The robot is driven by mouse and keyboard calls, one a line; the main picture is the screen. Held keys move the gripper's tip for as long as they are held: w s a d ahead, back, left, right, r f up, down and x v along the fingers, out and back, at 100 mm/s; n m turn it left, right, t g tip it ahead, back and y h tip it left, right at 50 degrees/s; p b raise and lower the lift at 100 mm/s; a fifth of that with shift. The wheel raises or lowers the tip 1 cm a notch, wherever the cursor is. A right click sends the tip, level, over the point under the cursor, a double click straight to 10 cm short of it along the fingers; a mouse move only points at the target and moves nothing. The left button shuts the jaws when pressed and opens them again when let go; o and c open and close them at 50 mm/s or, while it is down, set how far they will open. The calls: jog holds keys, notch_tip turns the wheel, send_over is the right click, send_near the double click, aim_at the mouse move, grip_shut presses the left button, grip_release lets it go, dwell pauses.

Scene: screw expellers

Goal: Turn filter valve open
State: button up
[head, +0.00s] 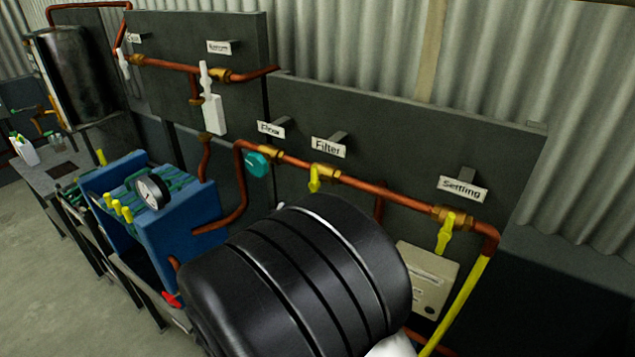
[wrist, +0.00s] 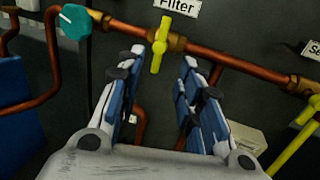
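The filter valve is a yellow handle on a brass fitting in the copper pipe, under the "Filter" label (head: 328,147). In the head view the filter valve handle (head: 315,179) points down, across the pipe. In the wrist view the same handle (wrist: 160,45) stands upright, crossing the pipe, just beyond the fingertips. My gripper (wrist: 173,68) is open, with its blue-padded fingers spread to either side below the handle. Nothing shows between the fingers, and I see no contact with the handle. In the head view my black arm link hides the gripper.
A teal knob (head: 257,164) sits left of the filter valve, under the "Flow" label. A yellow "Settling" valve (head: 446,234) is to the right. The copper pipe (head: 375,189) runs along the dark panel (head: 400,135). A blue filter press (head: 165,215) stands at left.

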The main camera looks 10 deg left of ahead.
aim_at(313, 184)
jog(key=w, duration=0.9)
jog(key=w+d+b, duration=0.1)
jog(key=w, duration=0.3)
jog(key=shift+w+d, duration=0.1)
jog(key=shift+w, duration=0.3)
grip_shut()
